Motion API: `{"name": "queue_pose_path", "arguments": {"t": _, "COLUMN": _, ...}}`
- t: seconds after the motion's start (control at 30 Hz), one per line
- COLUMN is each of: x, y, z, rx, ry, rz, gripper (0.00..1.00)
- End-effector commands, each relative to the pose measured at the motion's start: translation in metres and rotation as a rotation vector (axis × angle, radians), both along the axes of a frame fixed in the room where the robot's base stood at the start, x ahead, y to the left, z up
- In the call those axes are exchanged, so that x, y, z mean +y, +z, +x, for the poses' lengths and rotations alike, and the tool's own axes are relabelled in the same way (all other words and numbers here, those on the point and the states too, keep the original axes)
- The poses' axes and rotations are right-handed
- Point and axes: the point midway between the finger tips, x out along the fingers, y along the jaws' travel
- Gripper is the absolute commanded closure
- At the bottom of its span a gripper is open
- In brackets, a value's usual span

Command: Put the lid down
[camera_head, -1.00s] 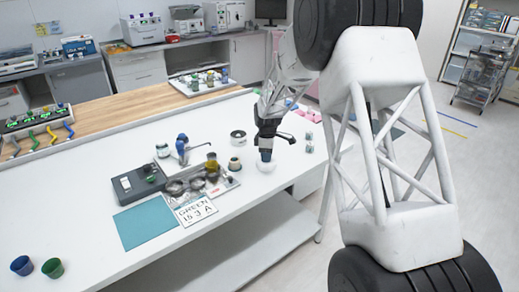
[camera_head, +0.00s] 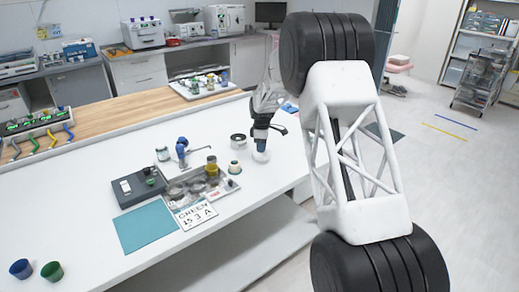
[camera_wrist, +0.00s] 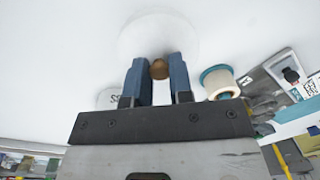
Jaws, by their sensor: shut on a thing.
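My gripper (camera_head: 261,142) is shut on the small brown knob (camera_wrist: 159,69) of a round, clear whitish lid (camera_wrist: 158,32). In the wrist view the two blue fingers flank the knob, and the disc spreads out beyond them. In the head view the lid (camera_head: 261,156) shows as a pale disc under the fingertips, over the white table (camera_head: 110,190) near its right edge. It looks roughly level. I cannot tell whether it touches the tabletop.
A small jar (camera_head: 234,168) stands left of the lid, and a round dark-topped tin (camera_head: 238,140) behind it. A tray (camera_head: 187,189) with dishes, a sign (camera_head: 195,215), a dark scale (camera_head: 139,186) and a teal mat (camera_head: 145,227) lie further left.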

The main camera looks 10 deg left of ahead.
Motion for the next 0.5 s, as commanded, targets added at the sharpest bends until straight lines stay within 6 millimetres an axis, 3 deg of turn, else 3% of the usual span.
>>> {"name": "queue_pose_path", "arguments": {"t": 0.3, "x": 0.010, "y": -0.004, "z": 0.033, "rx": 0.000, "ry": 0.000, "rz": 0.000, "gripper": 1.00}}
{"name": "queue_pose_path", "arguments": {"t": 0.5, "x": 0.013, "y": -0.004, "z": 0.042, "rx": -0.002, "ry": 0.000, "rz": 0.000, "gripper": 1.00}}
